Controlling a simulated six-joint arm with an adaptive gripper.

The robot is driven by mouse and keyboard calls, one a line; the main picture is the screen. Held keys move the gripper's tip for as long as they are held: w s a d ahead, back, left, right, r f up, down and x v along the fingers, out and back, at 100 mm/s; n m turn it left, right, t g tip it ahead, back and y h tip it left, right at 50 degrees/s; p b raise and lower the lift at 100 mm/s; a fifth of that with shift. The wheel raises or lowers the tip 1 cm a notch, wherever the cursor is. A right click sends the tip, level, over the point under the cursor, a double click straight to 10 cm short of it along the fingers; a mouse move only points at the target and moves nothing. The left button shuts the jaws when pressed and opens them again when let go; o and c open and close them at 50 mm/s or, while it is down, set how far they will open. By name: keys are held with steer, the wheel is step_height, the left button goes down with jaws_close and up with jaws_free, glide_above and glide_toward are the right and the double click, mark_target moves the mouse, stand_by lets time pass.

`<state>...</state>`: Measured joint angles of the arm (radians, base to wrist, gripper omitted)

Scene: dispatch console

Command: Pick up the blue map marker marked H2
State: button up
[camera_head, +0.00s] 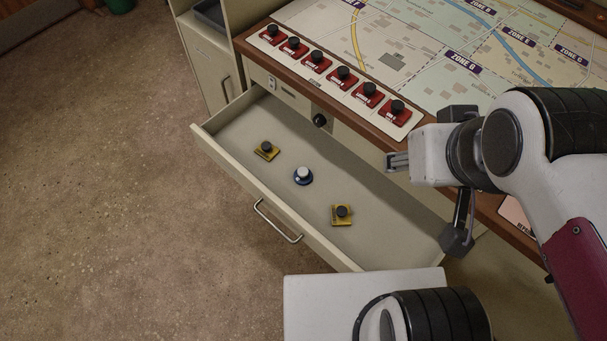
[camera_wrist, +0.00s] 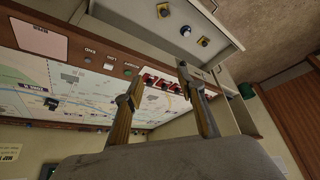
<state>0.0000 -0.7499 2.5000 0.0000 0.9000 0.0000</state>
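A yellow marker (camera_head: 266,150) lies up-left of the blue one, and another (camera_head: 342,214) lies down-right. Raised drawer walls surround them. Several red markers (camera_head: 343,75) stand in a row on the console beside the map (camera_head: 440,45). Bare drawer floor separates the three drawer markers.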

steer(key=shift+o, duration=0.9)
steer(key=shift+w, duration=0.15)
steer(key=w+a+f+n+t, duration=0.1)
steer(key=w+f, duration=0.1)
steer(key=w, duration=0.6)
steer(key=w+a+f+n+t, duration=0.1)
steer(key=w+f, duration=0.2)
steer(key=w, duration=0.6)
steer(key=w+a+f+n+t+y, duration=0.2)
steer(key=w+a+f, duration=0.4)
steer(key=w+f, duration=0.35)
steer(key=w+a+f+n+y, duration=0.1)
steer(key=w+a+f, duration=0.15)
steer(key=f, duration=0.35)
steer(key=w+a+f+y, duration=0.1)
steer(key=a+f+y, duration=0.1)
steer(key=a+f, duration=0.3)
steer(key=s+f+t, duration=0.1)
steer(key=s+f, duration=0.1)
steer(key=f, duration=0.5)
steer(key=s+d+f+t, duration=0.1)
steer(key=s+f, duration=0.2)
steer(key=f, duration=0.5)
steer(key=shift+s+d+f, duration=0.15)
steer(key=shift+s+d, duration=0.1)
steer(key=shift+s, duration=0.1)
